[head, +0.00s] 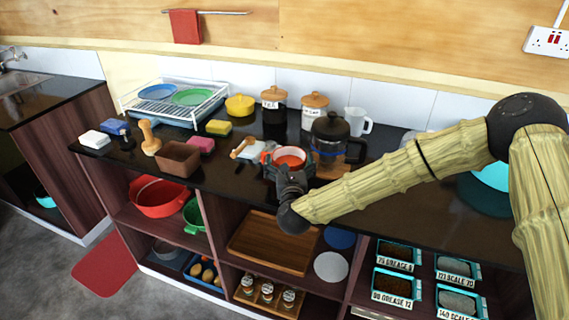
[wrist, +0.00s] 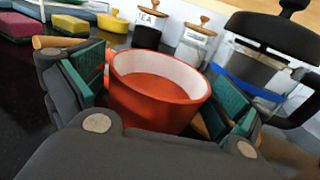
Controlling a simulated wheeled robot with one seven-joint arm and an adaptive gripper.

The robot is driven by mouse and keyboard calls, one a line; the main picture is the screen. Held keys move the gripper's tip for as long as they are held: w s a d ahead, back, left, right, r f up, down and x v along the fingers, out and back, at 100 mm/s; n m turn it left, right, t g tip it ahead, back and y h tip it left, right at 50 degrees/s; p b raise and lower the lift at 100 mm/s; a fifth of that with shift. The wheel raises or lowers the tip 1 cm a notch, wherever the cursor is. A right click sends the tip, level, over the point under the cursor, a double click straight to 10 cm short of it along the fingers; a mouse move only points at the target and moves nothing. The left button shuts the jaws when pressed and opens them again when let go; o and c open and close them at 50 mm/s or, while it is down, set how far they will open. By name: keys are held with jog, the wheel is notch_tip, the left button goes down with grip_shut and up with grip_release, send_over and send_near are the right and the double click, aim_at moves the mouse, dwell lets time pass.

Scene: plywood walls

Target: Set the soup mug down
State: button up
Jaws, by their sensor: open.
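The soup mug (head: 291,156), orange-red with a pale inside, is upright at the counter's middle in the head view. In the wrist view the mug (wrist: 155,105) fills the space between my fingers. My gripper (head: 287,166) is open around it, one teal pad on each side. The left pad looks close to the mug's wall; I cannot tell whether either pad touches. The mug's base is hidden behind my gripper, so its contact with the counter does not show.
A dark French press (head: 331,138) stands close on the right, by a wooden board (head: 331,173). A white brush (head: 248,149) lies close on the left. Lidded jars (head: 273,105) and a white jug (head: 358,121) stand behind. The dark counter (head: 225,166) has bare room at front left.

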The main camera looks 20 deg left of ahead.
jog(key=shift+w, duration=0.1)
jog(key=c, duration=1.3)
jog(key=shift+r, duration=0.25)
